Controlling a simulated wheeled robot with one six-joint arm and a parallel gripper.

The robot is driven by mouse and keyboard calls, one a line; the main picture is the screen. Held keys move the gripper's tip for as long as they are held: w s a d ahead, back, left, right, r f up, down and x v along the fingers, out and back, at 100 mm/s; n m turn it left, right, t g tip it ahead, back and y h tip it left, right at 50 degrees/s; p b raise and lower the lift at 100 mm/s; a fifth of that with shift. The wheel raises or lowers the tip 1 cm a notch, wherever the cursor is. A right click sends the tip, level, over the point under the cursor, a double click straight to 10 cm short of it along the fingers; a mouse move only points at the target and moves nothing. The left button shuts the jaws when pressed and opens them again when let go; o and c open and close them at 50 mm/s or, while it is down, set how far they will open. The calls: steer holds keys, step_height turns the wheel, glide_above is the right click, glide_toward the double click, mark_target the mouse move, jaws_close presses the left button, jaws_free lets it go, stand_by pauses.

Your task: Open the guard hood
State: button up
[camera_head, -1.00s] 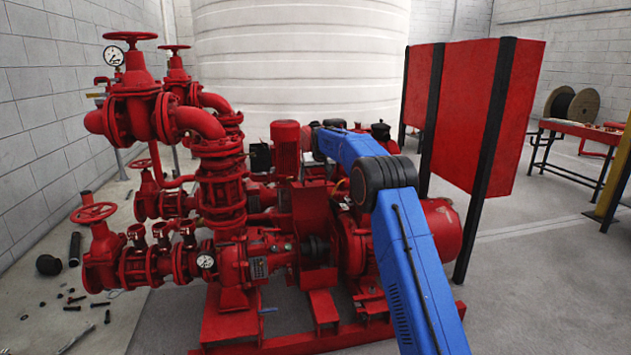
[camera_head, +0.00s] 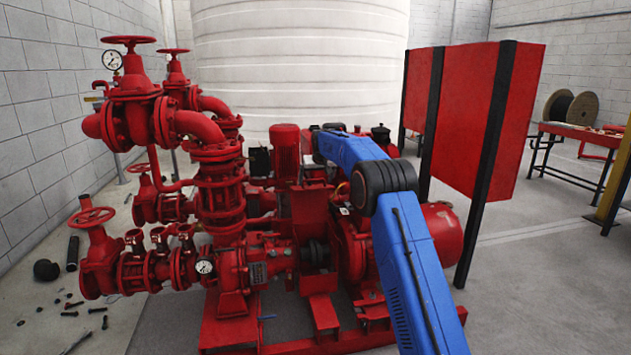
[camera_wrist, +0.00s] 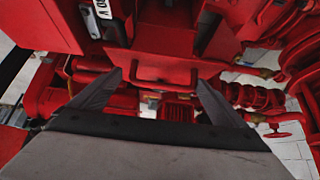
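The guard hood (camera_head: 310,212) looks to be the upright red box over the shaft in the middle of the red pumpset; it looks closed. In the wrist view a red panel (camera_wrist: 165,63), which looks to be part of the hood, carries a thin red bar handle (camera_wrist: 165,80). My gripper (camera_wrist: 160,82) is open, with one finger on each side of the handle in the picture. Nothing is between the fingers that I can see gripped, and I cannot tell the depth gap to the handle. In the head view my gripper is hidden behind the pumpset and my blue arm.
Red pipes and valves (camera_head: 165,150) stand left of the hood. A red motor (camera_head: 442,235) lies to its right, partly behind my arm. A red panel on black posts (camera_head: 470,115) stands at the right. Loose bolts (camera_head: 72,305) lie on the floor at left.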

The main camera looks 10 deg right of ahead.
steer(key=shift+a, duration=0.1)
stand_by(0.3)
steer(key=shift+s+r, duration=0.35)
steer(key=shift+r, duration=0.15)
steer(key=v, duration=1.6)
steer(key=shift+s+r, duration=0.1)
steer(key=shift+s, duration=0.1)
steer(key=s+r+g, duration=0.1)
steer(key=s+r, duration=0.1)
steer(key=s, duration=1.7)
steer(key=s+r, duration=0.2)
steer(key=s, duration=1.8)
steer(key=s+f, duration=0.6)
steer(key=s, duration=0.5)
steer(key=s+f, duration=0.6)
steer(key=s, duration=0.6)
steer(key=s+d+f+g, duration=0.1)
steer(key=s+f, duration=0.6)
steer(key=s, duration=0.4)
steer(key=shift+s, duration=0.4)
